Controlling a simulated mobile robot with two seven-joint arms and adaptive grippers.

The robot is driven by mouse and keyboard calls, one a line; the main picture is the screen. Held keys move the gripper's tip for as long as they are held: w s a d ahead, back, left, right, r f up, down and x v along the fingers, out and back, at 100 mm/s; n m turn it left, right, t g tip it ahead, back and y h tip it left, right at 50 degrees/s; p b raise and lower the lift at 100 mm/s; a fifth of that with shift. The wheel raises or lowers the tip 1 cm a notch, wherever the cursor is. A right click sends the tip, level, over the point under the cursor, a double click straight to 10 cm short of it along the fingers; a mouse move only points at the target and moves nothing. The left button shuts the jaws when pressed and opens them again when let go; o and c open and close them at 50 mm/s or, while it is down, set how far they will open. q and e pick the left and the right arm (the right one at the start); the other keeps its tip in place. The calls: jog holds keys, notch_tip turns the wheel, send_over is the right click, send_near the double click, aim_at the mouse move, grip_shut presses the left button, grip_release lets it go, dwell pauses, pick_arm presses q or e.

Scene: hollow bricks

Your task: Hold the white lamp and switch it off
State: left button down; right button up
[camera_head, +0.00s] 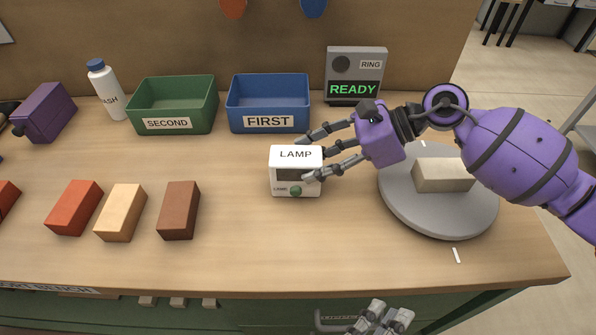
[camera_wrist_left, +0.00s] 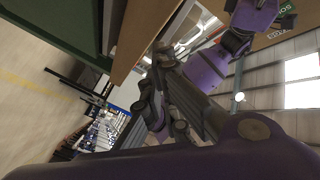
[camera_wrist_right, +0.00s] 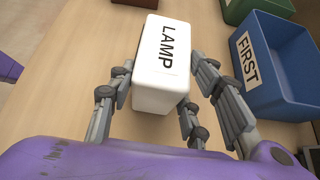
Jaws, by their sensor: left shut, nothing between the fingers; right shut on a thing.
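The white lamp (camera_head: 297,158) is a small upright box with "LAMP" on top, a dark window and a green knob (camera_head: 295,190) low on its front. It stands on the bench. My right gripper (camera_head: 309,160) is shut on it from the right. In the right wrist view the lamp (camera_wrist_right: 163,60) sits between the fingers, and its front face is mostly hidden. My left gripper (camera_head: 384,318) is low in front of the bench edge, apart from the lamp. Its fingers (camera_wrist_left: 160,95) are shut and empty in the left wrist view.
Behind the lamp stand a blue FIRST bin (camera_head: 268,122), a green SECOND bin (camera_head: 172,122) and a READY ring box (camera_head: 355,75). A grey turntable (camera_head: 400,205) with a pale brick (camera_head: 445,176) is right. Several bricks lie left. The bench in front of the lamp is clear.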

aim_at(296, 192)
pick_arm(q)
jog(key=w+a+r+m+t+y, duration=0.3)
jog(key=w+a+r, duration=0.2)
jog(key=w+r, duration=0.5)
jog(key=a+f+g, duration=0.2)
jog(key=a+f, duration=0.1)
jog(key=a+f+g+h, duration=0.1)
jog(key=a+f+g, duration=0.1)
jog(key=a+f, duration=0.2)
jog(key=shift+s+f+g, duration=0.1)
jog(key=shift+f+g, duration=0.2)
jog(key=shift+a+f+g+h, duration=0.1)
jog(key=shift+a+g+h, duration=0.2)
jog(key=shift+a, duration=0.1)
jog(key=shift+w+d, duration=0.1)
jog(key=shift+w, duration=4.25)
jog(key=shift+w, duration=0.15)
jog(key=shift+w, duration=0.3)
